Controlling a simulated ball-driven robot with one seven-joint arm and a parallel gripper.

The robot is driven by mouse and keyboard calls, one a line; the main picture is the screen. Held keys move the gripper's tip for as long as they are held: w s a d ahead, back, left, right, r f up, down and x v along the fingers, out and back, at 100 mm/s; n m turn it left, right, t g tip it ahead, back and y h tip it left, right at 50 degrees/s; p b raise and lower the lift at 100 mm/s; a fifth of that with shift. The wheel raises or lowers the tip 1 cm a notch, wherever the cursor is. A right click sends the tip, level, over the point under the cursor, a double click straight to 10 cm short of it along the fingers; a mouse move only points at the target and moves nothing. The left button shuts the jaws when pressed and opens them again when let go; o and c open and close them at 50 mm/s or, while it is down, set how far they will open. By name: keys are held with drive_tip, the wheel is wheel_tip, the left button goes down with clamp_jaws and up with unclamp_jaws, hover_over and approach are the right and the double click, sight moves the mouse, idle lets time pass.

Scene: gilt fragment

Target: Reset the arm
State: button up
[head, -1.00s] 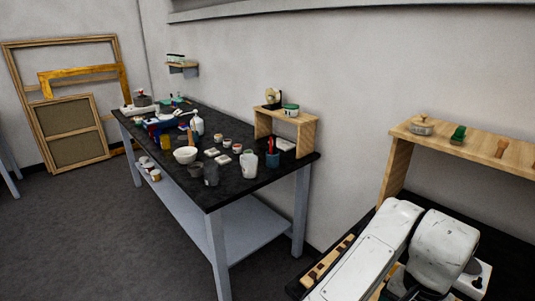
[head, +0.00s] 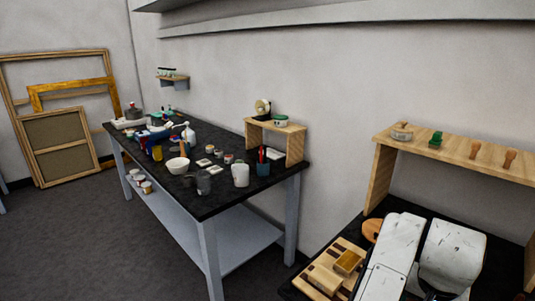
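My white arm (head: 418,255) shows at the lower right of the head view, in front of the near dark bench (head: 376,214). Its links run down past the bottom edge of the picture. My gripper is not in view, so its fingers and anything in them are hidden.
Beside my arm lie a wooden board (head: 322,270) and a yellowish block (head: 348,262). A wooden shelf (head: 458,151) with stamps and handles stands behind. A long dark table (head: 217,200) with a white bowl (head: 178,165) and jars stands left. Grey floor (head: 75,235) is open at left.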

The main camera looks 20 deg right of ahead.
drive_tip(key=s+a+f+n, duration=0.1)
drive_tip(key=f+n, duration=0.2)
drive_tip(key=s+a+f+n+t, duration=0.1)
drive_tip(key=f+n, duration=0.2)
drive_tip(key=f, duration=0.1)
drive_tip(key=s+a+f+n, duration=0.1)
drive_tip(key=f+n, duration=0.2)
drive_tip(key=shift+s+a+f, duration=0.15)
drive_tip(key=shift+s+a, duration=0.05)
drive_tip(key=shift+a, duration=0.1)
drive_tip(key=s+a+f+n+g+y, duration=0.1)
drive_tip(key=s+a+f+n+y, duration=0.1)
drive_tip(key=s+a+f, duration=0.6)
drive_tip(key=a+y, duration=0.1)
drive_tip(key=a, duration=0.2)
drive_tip(key=shift+s+a+f+n, duration=0.3)
drive_tip(key=shift+n, duration=0.1)
